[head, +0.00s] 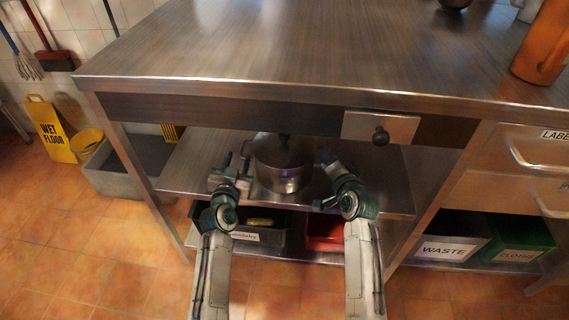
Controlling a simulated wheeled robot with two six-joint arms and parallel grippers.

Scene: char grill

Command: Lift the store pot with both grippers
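The store pot (283,176) is a shiny metal pot with a lid and a dark knob. It stands upright on the metal shelf under the worktop. My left gripper (236,165) is at the pot's left side, close to it. My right gripper (327,160) is at the pot's right side, partly in the shade under the worktop. The fingers of both are small and dark here, so I cannot tell whether they are open or touch the pot's handles. The pot's handles are not clear to see.
The worktop edge (300,90) and a drawer (380,128) with a knob overhang the shelf (186,178). Below stand a dark bin (243,238) and a red bin (324,236). WASTE (446,249) and green (519,240) bins are at right. The shelf is clear left of the pot.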

